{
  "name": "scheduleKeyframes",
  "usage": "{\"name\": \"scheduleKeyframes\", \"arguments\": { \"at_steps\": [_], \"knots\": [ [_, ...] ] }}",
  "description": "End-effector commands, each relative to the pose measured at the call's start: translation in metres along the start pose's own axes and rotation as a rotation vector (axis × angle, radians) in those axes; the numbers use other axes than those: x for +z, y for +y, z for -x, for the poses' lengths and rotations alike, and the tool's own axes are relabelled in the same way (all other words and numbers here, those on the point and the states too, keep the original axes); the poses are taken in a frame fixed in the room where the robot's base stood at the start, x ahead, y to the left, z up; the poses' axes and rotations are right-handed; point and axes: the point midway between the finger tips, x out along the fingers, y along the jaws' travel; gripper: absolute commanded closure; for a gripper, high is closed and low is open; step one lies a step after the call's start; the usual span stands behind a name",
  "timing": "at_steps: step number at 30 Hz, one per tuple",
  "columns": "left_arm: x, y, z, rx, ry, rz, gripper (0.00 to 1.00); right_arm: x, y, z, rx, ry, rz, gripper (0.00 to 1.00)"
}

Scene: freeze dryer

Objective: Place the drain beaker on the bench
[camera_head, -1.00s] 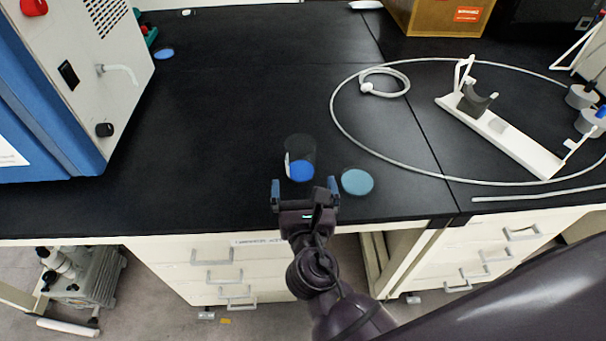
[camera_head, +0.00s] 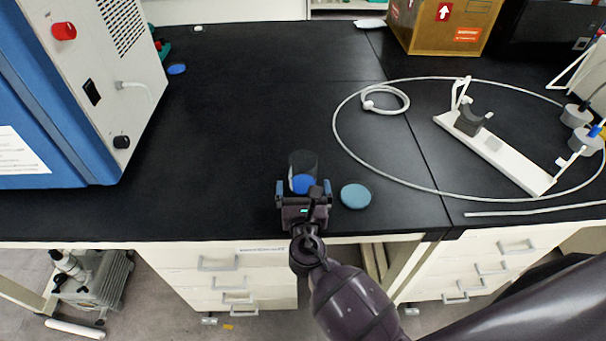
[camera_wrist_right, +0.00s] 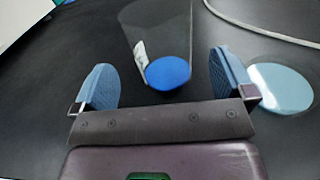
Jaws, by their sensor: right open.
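The drain beaker (camera_head: 303,168) is a clear vessel with a blue bottom and stands upright on the black bench (camera_head: 240,120) near its front edge. It also shows in the right wrist view (camera_wrist_right: 168,72), with a white label on its left side. My right gripper (camera_head: 304,190) is open at the near side of the beaker. In the right wrist view its two blue finger pads (camera_wrist_right: 165,85) lie to the left and right of the beaker's base, apart from it. My left gripper is not in view.
A pale blue disc (camera_head: 355,196) lies just right of the beaker. A white hose loop (camera_head: 337,135) and a white stand (camera_head: 500,150) lie further right. A blue and white machine (camera_head: 75,100) stands at the left. The bench behind the beaker is clear.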

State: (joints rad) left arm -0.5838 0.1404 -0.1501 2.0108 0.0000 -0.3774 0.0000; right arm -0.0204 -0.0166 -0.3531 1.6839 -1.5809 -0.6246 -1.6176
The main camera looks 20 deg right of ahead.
Motion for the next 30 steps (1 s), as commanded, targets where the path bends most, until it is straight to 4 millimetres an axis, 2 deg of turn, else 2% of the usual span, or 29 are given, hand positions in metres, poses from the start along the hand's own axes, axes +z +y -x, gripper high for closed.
{"name": "scheduleKeyframes", "arguments": {
  "at_steps": [5,15,25,30],
  "knots": [
    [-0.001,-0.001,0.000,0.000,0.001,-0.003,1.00,0.000,0.000,-0.010,0.001,0.000,0.001,0.00],
    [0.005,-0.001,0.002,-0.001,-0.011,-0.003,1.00,0.002,-0.001,-0.051,0.001,0.000,0.001,0.00],
    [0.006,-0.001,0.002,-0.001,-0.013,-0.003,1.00,0.002,-0.002,-0.058,0.000,0.001,0.001,0.00],
    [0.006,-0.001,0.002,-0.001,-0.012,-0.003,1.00,0.002,-0.002,-0.057,0.000,0.001,0.001,0.24]
  ]
}}
